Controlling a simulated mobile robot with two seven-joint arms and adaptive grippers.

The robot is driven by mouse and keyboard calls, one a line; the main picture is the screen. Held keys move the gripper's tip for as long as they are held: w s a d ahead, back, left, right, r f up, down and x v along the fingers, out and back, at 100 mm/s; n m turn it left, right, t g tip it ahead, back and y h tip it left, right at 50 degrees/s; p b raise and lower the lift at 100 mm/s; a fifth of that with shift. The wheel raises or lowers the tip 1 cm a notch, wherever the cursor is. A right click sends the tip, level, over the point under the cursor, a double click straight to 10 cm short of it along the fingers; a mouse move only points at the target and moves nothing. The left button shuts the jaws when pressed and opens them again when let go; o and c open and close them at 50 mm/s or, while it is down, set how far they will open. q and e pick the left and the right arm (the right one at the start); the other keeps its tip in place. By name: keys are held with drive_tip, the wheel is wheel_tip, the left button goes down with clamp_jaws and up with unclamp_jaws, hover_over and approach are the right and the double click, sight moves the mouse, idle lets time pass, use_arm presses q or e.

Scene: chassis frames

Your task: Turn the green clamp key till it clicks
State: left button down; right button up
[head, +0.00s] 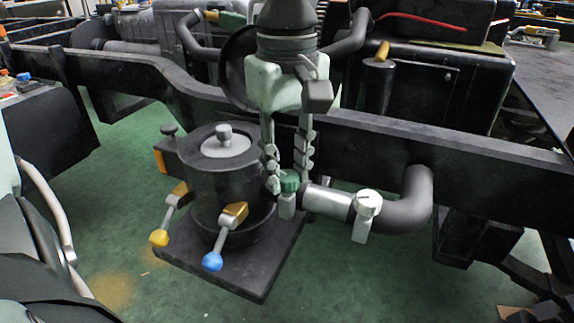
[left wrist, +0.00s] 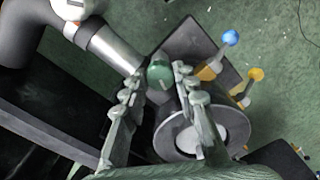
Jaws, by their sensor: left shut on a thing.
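The green clamp key (head: 290,182) is a round knob on a pale stem, beside the black cylindrical housing (head: 225,180) at the inner end of the silver pipe collar (head: 328,200). My left gripper (head: 286,176) reaches down from above with its two jointed fingers on either side of the key, shut on it. In the left wrist view the green key (left wrist: 160,74) shows between the fingertips (left wrist: 158,76), with its top visible. The exact finger contact is partly hidden in the head view. My right gripper is not in view.
A white key (head: 368,204) sits on the collar by the black bent pipe (head: 415,200). A yellow-tipped lever (head: 160,237) and a blue-tipped lever (head: 213,261) stick out from the housing. A black chassis rail (head: 440,150) runs behind. Green floor lies open in front.

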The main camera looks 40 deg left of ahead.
sight(287, 176)
use_arm(q)
drive_tip(key=c, duration=1.2)
unclamp_jaws()
wheel_tip(287, 176, up, 12)
drive_tip(key=shift+r, duration=0.1)
